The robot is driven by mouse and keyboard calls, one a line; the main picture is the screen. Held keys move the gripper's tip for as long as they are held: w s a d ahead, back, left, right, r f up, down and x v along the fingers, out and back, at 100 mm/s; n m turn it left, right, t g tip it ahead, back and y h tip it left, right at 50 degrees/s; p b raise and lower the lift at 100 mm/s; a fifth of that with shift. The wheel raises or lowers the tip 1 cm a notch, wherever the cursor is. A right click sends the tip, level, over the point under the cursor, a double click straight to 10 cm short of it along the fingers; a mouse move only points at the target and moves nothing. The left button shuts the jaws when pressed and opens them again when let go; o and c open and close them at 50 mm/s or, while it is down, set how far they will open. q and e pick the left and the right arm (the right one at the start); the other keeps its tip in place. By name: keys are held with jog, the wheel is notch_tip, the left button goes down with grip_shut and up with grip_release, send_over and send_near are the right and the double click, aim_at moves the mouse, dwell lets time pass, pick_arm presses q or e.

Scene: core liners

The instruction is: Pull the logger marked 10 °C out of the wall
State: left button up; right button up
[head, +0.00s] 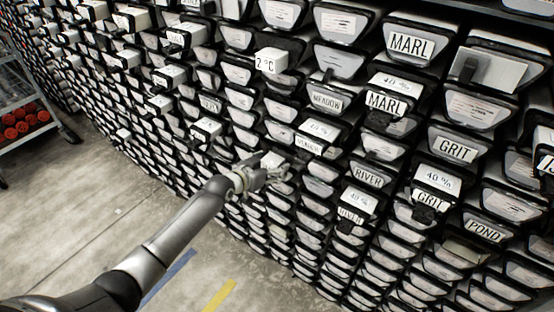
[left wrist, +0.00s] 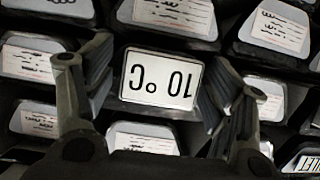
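The logger marked 10 °C (left wrist: 161,80) is a white block with black lettering, upside down in the left wrist view. It sits in the wall of core liners among the tray ends. My left gripper (head: 274,172) is at the wall in the head view, with a white block (head: 272,160) at its fingers, its face mostly hidden. In the left wrist view the fingers stand on both sides of the logger, with narrow dark gaps, so the gripper looks open around it. I cannot tell how deep the fingers reach. My right gripper is not in view.
Another logger marked 2 °C (head: 271,63) sticks out higher up. Several other white blocks stick out, such as one marked 40 % (head: 320,130). Labelled liner ends surround the gripper closely. A rack with red cores (head: 22,125) stands at the left. The floor (head: 90,205) is clear.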

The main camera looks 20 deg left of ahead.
pick_arm(q)
jog(key=c, duration=1)
jog(key=shift+r, duration=0.1)
jog(key=shift+s+a+p, duration=0.25)
jog(key=shift+s+p, duration=0.35)
jog(key=shift+p, duration=0.05)
jog(key=s+a+p, duration=0.3)
jog(key=s+p, duration=0.2)
jog(key=s, duration=0.4)
jog(key=shift+s+a, duration=0.2)
jog(key=shift+s, duration=0.05)
